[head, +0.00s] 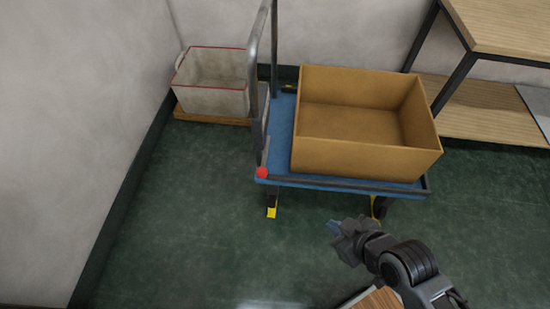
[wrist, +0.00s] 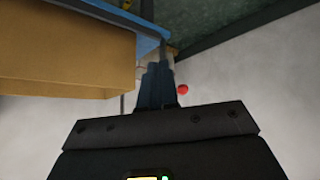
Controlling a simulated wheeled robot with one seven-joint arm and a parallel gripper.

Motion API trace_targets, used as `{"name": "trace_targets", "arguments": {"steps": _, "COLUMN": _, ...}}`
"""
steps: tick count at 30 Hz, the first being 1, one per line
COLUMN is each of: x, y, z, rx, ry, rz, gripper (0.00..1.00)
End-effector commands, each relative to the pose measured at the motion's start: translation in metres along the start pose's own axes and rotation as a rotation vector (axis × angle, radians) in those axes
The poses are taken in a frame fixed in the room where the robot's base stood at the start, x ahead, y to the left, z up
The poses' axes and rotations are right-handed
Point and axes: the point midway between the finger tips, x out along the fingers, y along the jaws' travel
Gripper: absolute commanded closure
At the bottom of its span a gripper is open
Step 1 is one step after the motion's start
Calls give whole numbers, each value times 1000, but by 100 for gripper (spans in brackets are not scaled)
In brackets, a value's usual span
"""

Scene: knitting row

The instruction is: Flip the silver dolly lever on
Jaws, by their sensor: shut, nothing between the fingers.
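The dolly has a blue deck (head: 278,140), a dark edge rail and a grey upright push handle (head: 262,70) at its left end. A small red knob (head: 262,172) sits at the deck's front left corner, near the handle's foot. I cannot make out a silver lever arm at the knob. The red knob also shows in the wrist view (wrist: 182,89), just right of my fingers. My gripper (head: 333,226) is shut and empty, in front of the dolly, to the right of and apart from the knob. In the wrist view its blue-grey fingers (wrist: 156,85) are together.
An open cardboard box (head: 365,160) stands on the deck. Yellow-marked casters (head: 271,212) are below. A white bin with red trim (head: 212,85) is behind left. A wooden shelf unit (head: 490,110) stands at right. Green floor (head: 180,220) is clear at front left.

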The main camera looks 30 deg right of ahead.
Motion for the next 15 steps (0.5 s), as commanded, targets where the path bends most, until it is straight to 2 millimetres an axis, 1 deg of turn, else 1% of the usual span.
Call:
{"name": "trace_targets", "arguments": {"steps": 1, "x": 13, "y": 4, "z": -9, "rx": -9, "ry": -22, "rz": -18, "gripper": 100}}
{"name": "trace_targets", "arguments": {"steps": 6, "x": 47, "y": 11, "z": -28, "rx": -50, "ry": -111, "rz": -98, "gripper": 100}}
{"name": "trace_targets", "arguments": {"steps": 11, "x": 72, "y": 20, "z": -53, "rx": -92, "ry": -182, "rz": -188, "gripper": 100}}
{"name": "trace_targets", "arguments": {"steps": 15, "x": 87, "y": 27, "z": -81, "rx": -135, "ry": -234, "rz": -279, "gripper": 100}}
